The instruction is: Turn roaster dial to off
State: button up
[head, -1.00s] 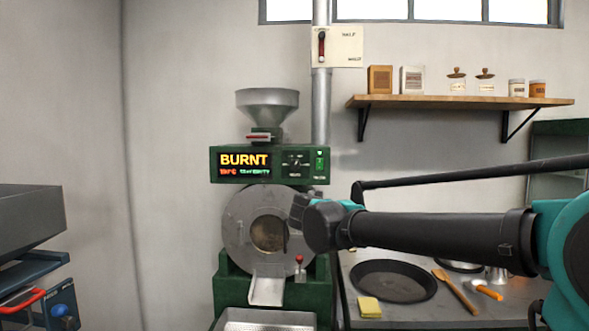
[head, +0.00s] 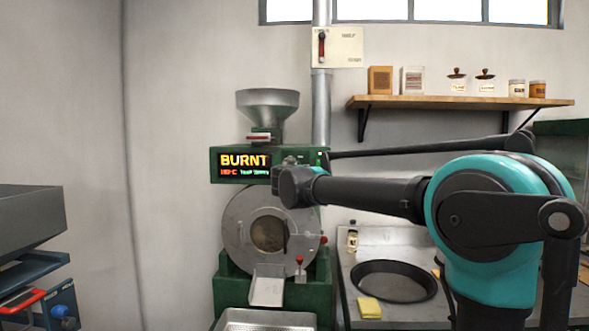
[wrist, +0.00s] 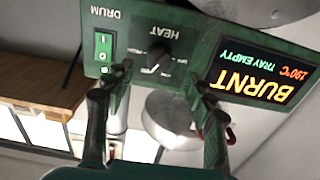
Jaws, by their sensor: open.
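The green roaster (head: 230,255) stands against the wall in the head view, its control box showing BURNT on the display (head: 243,160). In the wrist view, which is upside down, the dark round HEAT dial (wrist: 160,57) sits between the BURNT display (wrist: 262,74) and the green DRUM switch (wrist: 103,46). My gripper (wrist: 162,78) is open, with one finger on each side of the dial in that picture. No contact with the dial can be made out. In the head view my wrist covers most of the dial area.
A metal hopper (head: 267,103) tops the roaster, and a flue pipe (head: 321,110) rises behind it. A counter with a black pan (head: 394,281) and a yellow sponge (head: 369,308) is at right. A wooden shelf (head: 450,102) holds jars above my arm.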

jog(key=w, duration=0.6)
jog(key=shift+w, duration=0.15)
jog(key=c, duration=1.2)
